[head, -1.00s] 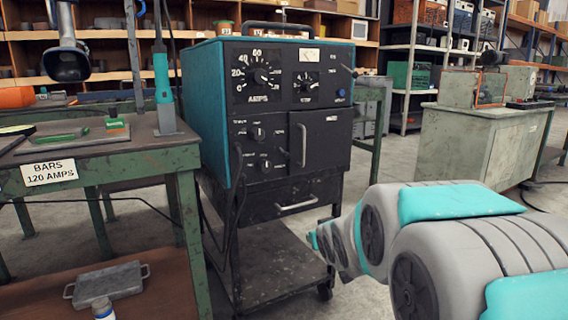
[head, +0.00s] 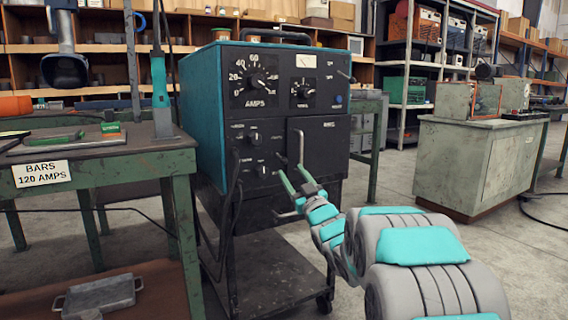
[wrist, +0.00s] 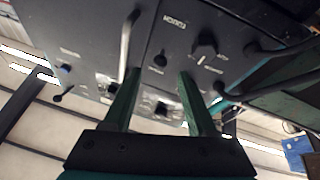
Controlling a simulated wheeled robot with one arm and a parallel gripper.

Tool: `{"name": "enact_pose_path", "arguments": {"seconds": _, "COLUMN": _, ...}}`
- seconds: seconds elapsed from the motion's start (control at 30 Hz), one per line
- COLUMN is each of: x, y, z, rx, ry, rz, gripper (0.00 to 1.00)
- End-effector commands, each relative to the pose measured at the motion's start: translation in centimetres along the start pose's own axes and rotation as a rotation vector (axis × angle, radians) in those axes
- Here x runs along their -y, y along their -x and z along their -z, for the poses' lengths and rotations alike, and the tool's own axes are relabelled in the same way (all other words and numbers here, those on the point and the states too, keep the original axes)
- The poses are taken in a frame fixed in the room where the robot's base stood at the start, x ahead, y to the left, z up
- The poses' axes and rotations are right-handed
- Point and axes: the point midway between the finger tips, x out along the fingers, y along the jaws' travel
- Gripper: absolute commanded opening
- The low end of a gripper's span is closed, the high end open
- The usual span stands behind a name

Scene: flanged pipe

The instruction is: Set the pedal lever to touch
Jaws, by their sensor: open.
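A welding machine (head: 258,123) with a teal side and black front stands in the middle of the head view. A thin lever (head: 346,76) sticks out at the upper right of its front, above a blue button (head: 338,98). In the wrist view, what looks like this lever (wrist: 62,93) is at the left, with a dark ball end. Its label and setting are too small to read. My gripper (head: 291,175) is open and appears empty, in front of the lower panel and below the lever. Its two green fingers (wrist: 158,74) point toward the panel in the wrist view.
A door handle (head: 300,148) stands out from the lower front close to my fingers. Knobs (head: 253,137) lie left of it. A green workbench (head: 98,160) is at left, a grey cabinet (head: 468,165) at right. The floor between machine and cabinet is clear.

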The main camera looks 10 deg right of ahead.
Motion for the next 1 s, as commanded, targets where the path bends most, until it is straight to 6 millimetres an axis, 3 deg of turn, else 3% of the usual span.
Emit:
{"name": "enact_pose_path", "arguments": {"seconds": 0.5, "x": 0.0, "y": -6.1, "z": -0.2, "rx": 0.004, "ry": -0.001, "rz": -0.001, "gripper": 0.58}}
{"name": "enact_pose_path", "arguments": {"seconds": 0.87, "x": 0.0, "y": -6.7, "z": -0.1, "rx": 0.004, "ry": -0.001, "rz": -0.001, "gripper": 0.58}}
{"name": "enact_pose_path", "arguments": {"seconds": 1.0, "x": 0.0, "y": -6.7, "z": -0.1, "rx": 0.003, "ry": -0.001, "rz": -0.001, "gripper": 0.42}}
